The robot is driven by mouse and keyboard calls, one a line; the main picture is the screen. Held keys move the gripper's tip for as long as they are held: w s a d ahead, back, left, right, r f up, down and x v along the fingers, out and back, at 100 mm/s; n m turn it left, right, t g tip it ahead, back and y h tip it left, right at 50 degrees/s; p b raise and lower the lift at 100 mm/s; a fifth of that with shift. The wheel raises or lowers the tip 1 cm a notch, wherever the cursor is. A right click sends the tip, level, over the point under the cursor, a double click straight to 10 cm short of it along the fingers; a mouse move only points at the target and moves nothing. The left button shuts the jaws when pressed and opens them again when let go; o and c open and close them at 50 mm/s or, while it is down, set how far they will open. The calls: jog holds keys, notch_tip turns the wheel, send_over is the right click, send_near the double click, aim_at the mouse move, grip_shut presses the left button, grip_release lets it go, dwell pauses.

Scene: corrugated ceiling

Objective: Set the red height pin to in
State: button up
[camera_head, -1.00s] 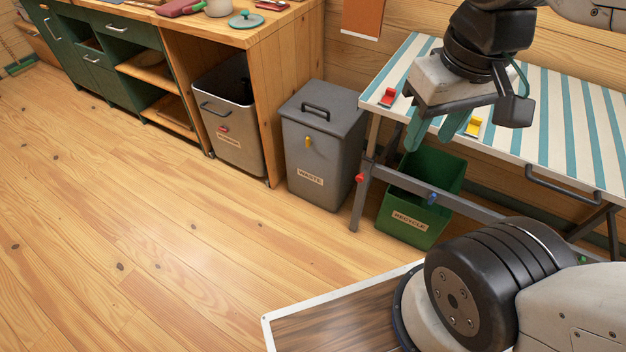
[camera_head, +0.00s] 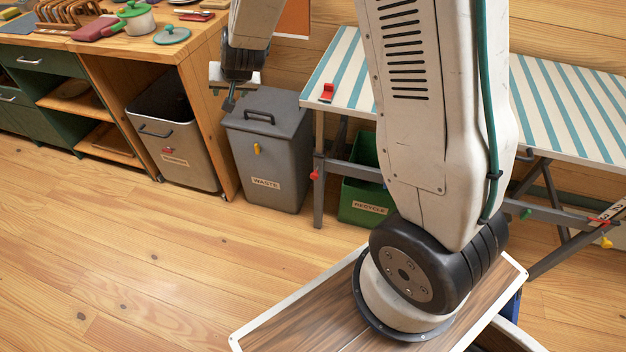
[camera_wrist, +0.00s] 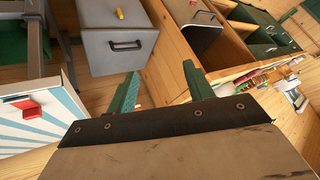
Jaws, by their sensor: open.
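The red height pin (camera_head: 314,175) shows as a small red knob on the left leg of the striped table (camera_head: 345,68) in the head view. Whether it is in or out cannot be told at this size. I cannot make it out in the wrist view. My gripper (camera_wrist: 160,88) is open and empty, its two green fingers apart. In the head view my gripper (camera_head: 230,98) hangs above and left of the pin, by the grey waste bin, and is partly hidden by its own wrist.
The lidded waste bin (camera_head: 268,150) stands left of the table leg. The green recycle bin (camera_head: 362,203) is under the table. A red clip (camera_head: 327,92) sits on the tabletop. Green (camera_head: 526,214) and yellow (camera_head: 606,242) knobs show at right. The floor in front is clear.

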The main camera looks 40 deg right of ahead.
jog(key=w+d+f+m+t+h, duration=0.1)
jog(key=w+d+f+h, duration=0.15)
jog(key=f, duration=0.45)
jog(key=w+d+f+m+h, duration=0.1)
jog(key=w+f, duration=0.2)
jog(key=f, duration=0.3)
jog(key=m+t+h, duration=0.1)
jog(key=t+h, duration=0.1)
jog(key=h, duration=0.9)
send_near(314, 178)
jog(key=x, duration=0.9)
jog(key=shift+w+r, duration=0.1)
